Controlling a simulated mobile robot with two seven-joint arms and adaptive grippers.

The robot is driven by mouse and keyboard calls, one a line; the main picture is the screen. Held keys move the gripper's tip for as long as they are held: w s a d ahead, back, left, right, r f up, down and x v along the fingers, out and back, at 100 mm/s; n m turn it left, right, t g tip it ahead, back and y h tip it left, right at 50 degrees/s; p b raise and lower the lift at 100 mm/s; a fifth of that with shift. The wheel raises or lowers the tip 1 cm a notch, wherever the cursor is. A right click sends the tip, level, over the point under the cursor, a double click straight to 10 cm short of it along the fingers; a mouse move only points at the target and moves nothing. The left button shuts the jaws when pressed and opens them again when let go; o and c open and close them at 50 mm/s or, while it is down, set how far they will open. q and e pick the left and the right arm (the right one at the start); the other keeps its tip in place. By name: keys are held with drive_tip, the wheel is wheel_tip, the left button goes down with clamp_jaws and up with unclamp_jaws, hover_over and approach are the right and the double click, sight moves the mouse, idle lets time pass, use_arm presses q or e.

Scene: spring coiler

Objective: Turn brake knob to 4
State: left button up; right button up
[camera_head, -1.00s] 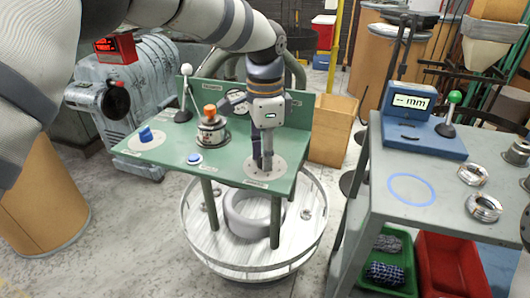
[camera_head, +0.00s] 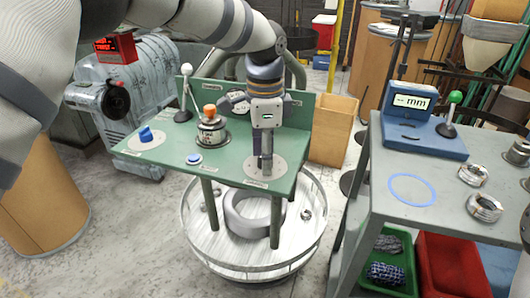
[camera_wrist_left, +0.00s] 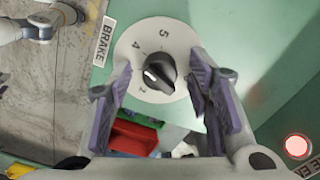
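The black brake knob (camera_wrist_left: 158,73) sits on a pale round dial (camera_wrist_left: 175,38) beside a BRAKE label. Its white mark points left, toward the lower left of the 4 and above the lowest visible numeral. The 5 and 4 are readable; part of the scale is hidden by a finger. My left gripper (camera_wrist_left: 160,82) is open, with one purple finger on each side of the knob and gaps between. In the head view the left gripper (camera_head: 262,162) points down over the dial (camera_head: 283,168) on the green table; the knob is hidden there.
A grey table (camera_head: 400,215) with a blue gauge (camera_head: 425,138) stands right.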

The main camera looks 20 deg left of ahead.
use_arm(q)
drive_tip(key=shift+r, duration=0.15)
wheel_tip(320, 180, up, 12)
idle(0.4)
